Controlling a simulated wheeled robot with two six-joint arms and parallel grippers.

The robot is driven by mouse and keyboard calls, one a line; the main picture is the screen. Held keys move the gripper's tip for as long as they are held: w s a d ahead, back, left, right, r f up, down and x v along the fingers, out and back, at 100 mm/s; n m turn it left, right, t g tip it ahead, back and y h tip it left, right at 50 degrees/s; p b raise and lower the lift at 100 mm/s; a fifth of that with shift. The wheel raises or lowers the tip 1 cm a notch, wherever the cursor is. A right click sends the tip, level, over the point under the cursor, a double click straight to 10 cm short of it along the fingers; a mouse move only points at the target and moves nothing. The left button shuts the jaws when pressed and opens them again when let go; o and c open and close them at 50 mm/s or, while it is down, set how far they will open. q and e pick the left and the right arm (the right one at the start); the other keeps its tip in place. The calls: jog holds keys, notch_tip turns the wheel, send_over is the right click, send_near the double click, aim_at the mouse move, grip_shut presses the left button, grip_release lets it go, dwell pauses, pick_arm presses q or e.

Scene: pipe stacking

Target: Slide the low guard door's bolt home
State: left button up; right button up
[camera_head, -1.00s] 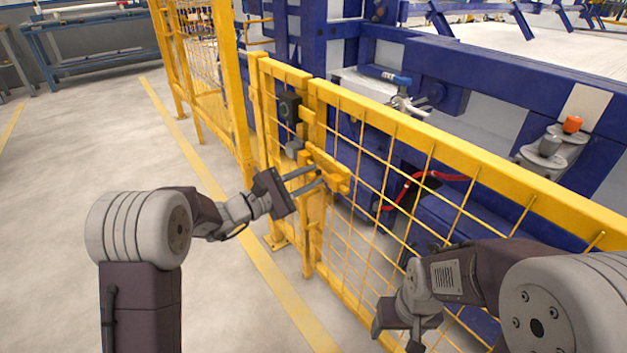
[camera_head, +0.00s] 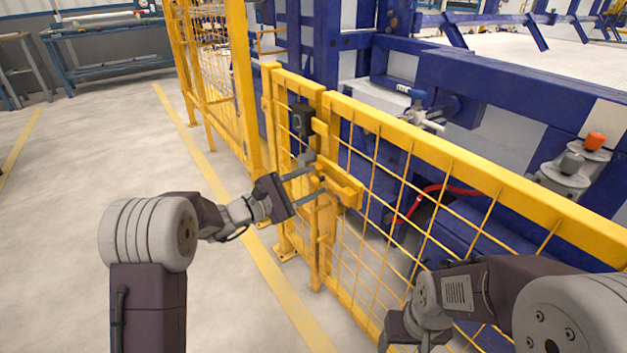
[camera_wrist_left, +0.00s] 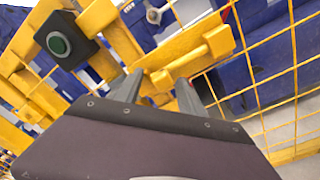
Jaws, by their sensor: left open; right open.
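The yellow guard door (camera_head: 440,180) is a mesh panel with a thick top rail, standing at its post. Its yellow bolt (camera_head: 345,191) sits at the latch edge, below the top rail; in the left wrist view the bolt (camera_wrist_left: 205,52) shows as a bar with a blocky end. My left gripper (camera_head: 319,182) is open at the latch, its two fingers pointing toward the bolt. In the left wrist view the fingers (camera_wrist_left: 158,92) are apart with the yellow latch parts beyond them; I cannot tell whether they touch. My right gripper (camera_head: 410,335) is low at the front, partly cut off, away from the bolt.
A black box with a round green button (camera_wrist_left: 58,44) is mounted beside the latch; it also shows in the head view (camera_head: 300,121). Blue machine frames (camera_head: 470,90) stand behind the fence. The floor at left is clear.

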pick_arm(q)
jog(key=p+v, duration=0.2)
jog(key=v, duration=0.6)
jog(key=shift+a, duration=0.1)
